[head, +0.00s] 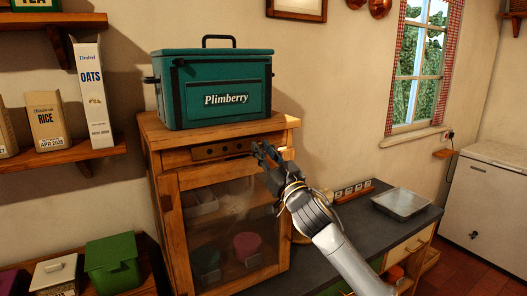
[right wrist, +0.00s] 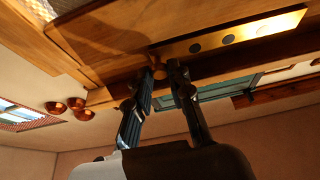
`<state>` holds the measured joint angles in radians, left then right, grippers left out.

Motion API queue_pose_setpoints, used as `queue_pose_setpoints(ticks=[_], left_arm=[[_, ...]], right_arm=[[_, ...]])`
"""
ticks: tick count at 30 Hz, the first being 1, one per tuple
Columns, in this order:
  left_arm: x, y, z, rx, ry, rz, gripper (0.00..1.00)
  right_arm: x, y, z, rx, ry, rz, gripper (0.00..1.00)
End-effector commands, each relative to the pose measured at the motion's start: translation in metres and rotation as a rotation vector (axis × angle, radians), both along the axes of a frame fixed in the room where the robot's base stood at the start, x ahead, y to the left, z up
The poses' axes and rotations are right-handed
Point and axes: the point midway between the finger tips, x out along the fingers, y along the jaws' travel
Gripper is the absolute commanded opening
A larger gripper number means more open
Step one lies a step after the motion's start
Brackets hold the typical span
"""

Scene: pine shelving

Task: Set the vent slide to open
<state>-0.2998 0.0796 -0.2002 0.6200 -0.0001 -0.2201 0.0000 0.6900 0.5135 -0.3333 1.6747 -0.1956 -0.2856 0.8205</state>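The vent slide is a brass strip with dark holes (head: 222,149) across the top front of the wooden cabinet, above its glass door. In the right wrist view the strip (right wrist: 235,35) and its holes show close up, with a small round knob (right wrist: 158,71) at its end. My right gripper (head: 262,152) is at the strip's right end. In the right wrist view its fingertips (right wrist: 160,75) stand slightly apart, one on each side of the knob, and appear to pinch it. The gripper hides the knob in the head view. My left gripper is not in view.
A green Plimberry box (head: 215,88) stands on the cabinet (head: 168,190) just above the strip. Shelves with an oats carton (head: 92,95) and a rice bag (head: 46,121) are at left.

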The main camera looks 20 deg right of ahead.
Motion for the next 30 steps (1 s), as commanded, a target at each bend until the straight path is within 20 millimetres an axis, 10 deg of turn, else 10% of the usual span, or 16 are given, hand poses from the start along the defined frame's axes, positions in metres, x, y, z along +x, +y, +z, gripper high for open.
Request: queue_pose_setpoints(ticks=[21,22,24,30], left_arm=[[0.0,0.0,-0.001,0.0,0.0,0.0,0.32],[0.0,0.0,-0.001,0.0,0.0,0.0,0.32],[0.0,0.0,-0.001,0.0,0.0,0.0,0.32],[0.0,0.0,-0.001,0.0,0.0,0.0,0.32]], right_arm=[[-0.004,0.025,-0.001,-0.001,0.0,0.003,0.0],[-0.004,0.025,-0.001,0.0,0.0,0.003,0.24],[-0.004,0.025,-0.001,0.0,0.0,0.003,0.38],[-0.004,0.024,0.0,0.0,0.0,0.001,0.42]])
